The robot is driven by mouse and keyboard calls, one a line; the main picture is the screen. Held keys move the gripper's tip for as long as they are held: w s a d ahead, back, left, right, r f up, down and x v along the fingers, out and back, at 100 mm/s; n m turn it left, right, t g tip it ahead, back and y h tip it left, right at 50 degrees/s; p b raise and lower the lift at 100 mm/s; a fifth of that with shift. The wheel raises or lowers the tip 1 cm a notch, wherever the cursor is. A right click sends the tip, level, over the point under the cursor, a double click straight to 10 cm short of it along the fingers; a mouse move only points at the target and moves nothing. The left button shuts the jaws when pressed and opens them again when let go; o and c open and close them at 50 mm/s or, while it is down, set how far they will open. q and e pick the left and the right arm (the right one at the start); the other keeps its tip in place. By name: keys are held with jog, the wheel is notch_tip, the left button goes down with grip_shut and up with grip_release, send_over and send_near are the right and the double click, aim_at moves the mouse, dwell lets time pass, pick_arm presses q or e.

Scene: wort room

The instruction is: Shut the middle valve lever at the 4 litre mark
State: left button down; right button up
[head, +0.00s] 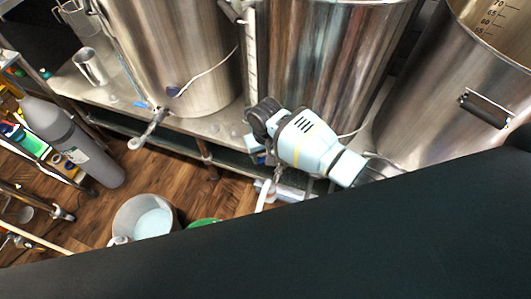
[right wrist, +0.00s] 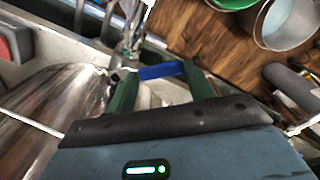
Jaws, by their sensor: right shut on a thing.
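The middle steel kettle (head: 325,60) stands behind my right gripper (head: 262,118) in the head view. A clear sight tube with marks (head: 250,50) runs up beside it; the liquid level is too small to read. In the right wrist view, the green fingers of my right gripper (right wrist: 157,72) are shut on the blue lever handle (right wrist: 160,71), which lies across between their tips. In the head view my gripper hides the lever, so I cannot tell how far it is turned. My left gripper is not in view.
A pale hose (head: 265,195) hangs below the valve area. A bucket with pale liquid (head: 145,218) and a green bucket (head: 203,223) stand on the wooden floor. Other kettles flank the middle one, left (head: 175,60) and right (head: 440,90). A grey cylinder (head: 70,140) stands at the left.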

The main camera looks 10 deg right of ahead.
jog(key=shift+c, duration=1.1)
jog(key=shift+w+m, duration=0.3)
jog(key=shift+m, duration=0.3)
jog(key=shift+w+d+f+m, duration=0.15)
jog(key=shift+w+m, duration=0.45)
jog(key=shift+m, duration=0.55)
jog(key=shift+w+d+r+m, duration=0.15)
jog(key=shift+w+m, duration=0.45)
jog(key=shift+m, duration=0.6)
jog(key=shift+w+d+f+m, duration=0.1)
jog(key=shift+w+d+m, duration=0.1)
jog(key=shift+w+m, duration=0.7)
jog(key=shift+s+m, duration=0.25)
jog(key=shift+m, duration=0.1)
